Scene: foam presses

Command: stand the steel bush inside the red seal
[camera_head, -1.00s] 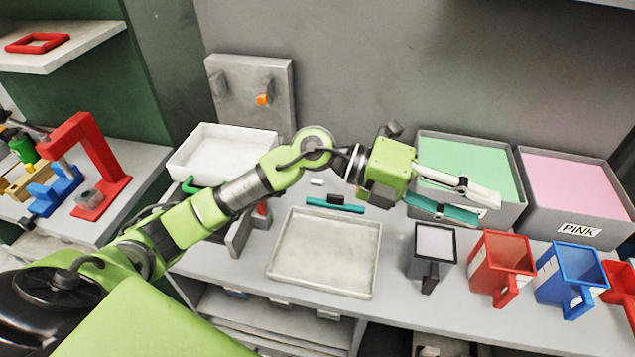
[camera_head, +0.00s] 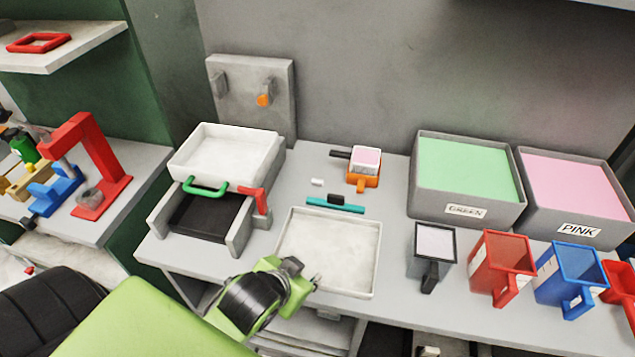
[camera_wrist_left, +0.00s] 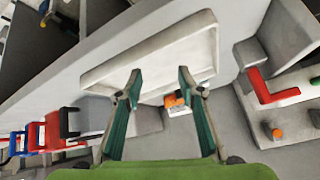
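A red square ring, which looks like the red seal (camera_head: 38,43), lies flat on the upper shelf at the far left. A short grey round piece, possibly the steel bush (camera_head: 91,198), sits on the base of the red press; its identity is unclear. My left gripper (camera_wrist_left: 158,85) is open in the left wrist view, teal fingers apart with nothing between them. In the head view its green body stands near the bench's front edge, by the shallow tray, and its fingers are mostly hidden. It is well away from the ring and the grey piece. My right gripper is not in view.
The shallow tray (camera_head: 369,290) lies at mid-bench. A white bin (camera_head: 274,160) stands over a frame with a green handle. Green and pink bins and several coloured cups fill the right.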

